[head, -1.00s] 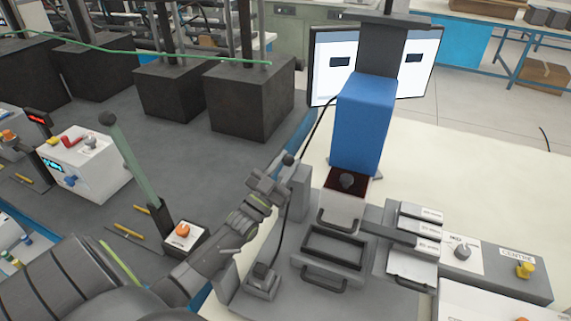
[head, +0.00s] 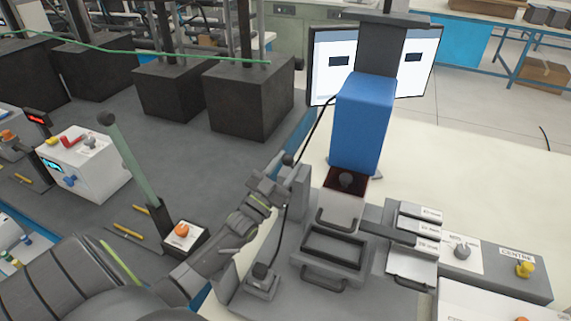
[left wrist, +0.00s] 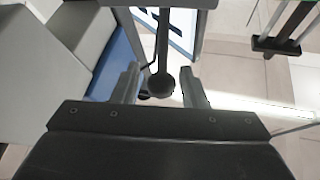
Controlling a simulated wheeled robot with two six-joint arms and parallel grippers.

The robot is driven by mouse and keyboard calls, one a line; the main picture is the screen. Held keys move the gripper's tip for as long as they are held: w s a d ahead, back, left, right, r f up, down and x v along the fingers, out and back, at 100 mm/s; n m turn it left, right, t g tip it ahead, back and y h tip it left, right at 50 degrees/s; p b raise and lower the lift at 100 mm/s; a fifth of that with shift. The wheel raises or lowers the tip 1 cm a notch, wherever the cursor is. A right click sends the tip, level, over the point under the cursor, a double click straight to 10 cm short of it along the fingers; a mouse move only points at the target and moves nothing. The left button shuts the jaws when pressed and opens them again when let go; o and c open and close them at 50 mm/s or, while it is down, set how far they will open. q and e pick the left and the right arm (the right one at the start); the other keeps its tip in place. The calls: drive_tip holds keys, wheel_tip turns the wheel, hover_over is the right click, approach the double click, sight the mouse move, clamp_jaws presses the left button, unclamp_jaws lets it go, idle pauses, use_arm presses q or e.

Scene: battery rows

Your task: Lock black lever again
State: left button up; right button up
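The black lever has a thin dark rod and a round black knob (head: 288,160), and rises from a small grey base (head: 262,283) at the front of the pale bench. My left gripper (head: 270,187) is close to the lever, just below its knob. In the left wrist view the knob (left wrist: 160,84) sits between the two spread fingers, with a visible gap on each side. The left gripper is open, and the rod runs up the picture from the knob. Part of the rod is hidden behind the gripper in the head view. My right gripper is not in view.
A blue column (head: 362,125) with a dark red plate stands to the right, before a screen (head: 329,70). A grey block (head: 300,187) stands right beside the gripper. A tray with handles (head: 333,250) and a knob panel (head: 495,270) lie right. A green lever (head: 132,160) stands left.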

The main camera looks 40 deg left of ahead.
use_arm(q)
drive_tip(key=shift+o, duration=0.8)
drive_tip(key=shift+w+d+r, duration=0.1)
drive_tip(key=shift+w, duration=0.05)
drive_tip(key=shift+s, duration=0.25)
drive_tip(key=s+a+b, duration=0.1)
drive_tip(key=s+b, duration=0.1)
drive_tip(key=s, duration=1)
drive_tip(key=shift+s+f, duration=0.25)
drive_tip(key=shift+s, duration=0.1)
